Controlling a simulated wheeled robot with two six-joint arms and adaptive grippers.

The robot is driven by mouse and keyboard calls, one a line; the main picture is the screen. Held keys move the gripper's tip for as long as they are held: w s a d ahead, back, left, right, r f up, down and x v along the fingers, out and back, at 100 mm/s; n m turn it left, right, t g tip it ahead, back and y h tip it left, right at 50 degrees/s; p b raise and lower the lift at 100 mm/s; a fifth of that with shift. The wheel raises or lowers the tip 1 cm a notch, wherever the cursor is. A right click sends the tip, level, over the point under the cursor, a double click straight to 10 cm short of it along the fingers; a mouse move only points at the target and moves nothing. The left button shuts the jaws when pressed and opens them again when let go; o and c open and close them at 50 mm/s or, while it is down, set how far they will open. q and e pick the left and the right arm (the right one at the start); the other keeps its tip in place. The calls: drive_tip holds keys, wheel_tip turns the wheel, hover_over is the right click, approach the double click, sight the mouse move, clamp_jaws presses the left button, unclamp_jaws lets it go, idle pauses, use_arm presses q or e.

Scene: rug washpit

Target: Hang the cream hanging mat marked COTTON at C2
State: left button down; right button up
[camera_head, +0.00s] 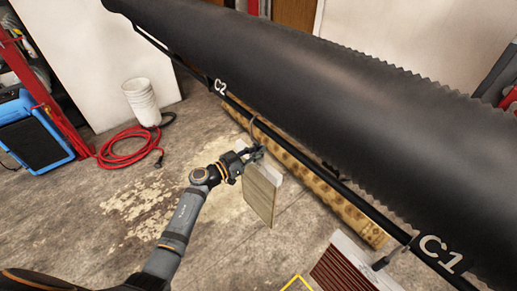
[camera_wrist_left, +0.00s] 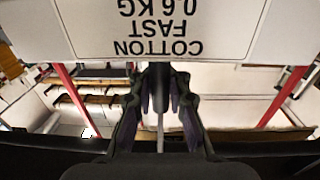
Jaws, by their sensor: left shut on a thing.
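The cream mat (camera_head: 259,200) hangs upright below my left gripper (camera_head: 256,153), beside the long dark rail (camera_head: 290,147). Its white label, reading COTTON FAST 0.6 KG, fills the upper part of the left wrist view (camera_wrist_left: 160,30), upside down. My left gripper, also in the wrist view (camera_wrist_left: 160,100), is shut on the mat's thin hanger stem (camera_wrist_left: 160,135). The hanger's curved hook (camera_head: 252,128) reaches up to the rail, right of and nearer than the C2 mark (camera_head: 220,87). I cannot tell whether it rests on the rail. My right gripper is out of view.
A large black ribbed roll (camera_head: 300,75) runs above the rail. A dark red mat (camera_head: 350,268) hangs near the C1 mark (camera_head: 440,254). A white bucket (camera_head: 142,102) and red hose (camera_head: 125,150) are at left; floor between is clear.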

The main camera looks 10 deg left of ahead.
use_arm(q)
drive_tip(key=shift+f, duration=0.45)
drive_tip(key=c, duration=1.2)
unclamp_jaws()
drive_tip(key=shift+f, duration=0.1)
drive_tip(key=v, duration=1.2)
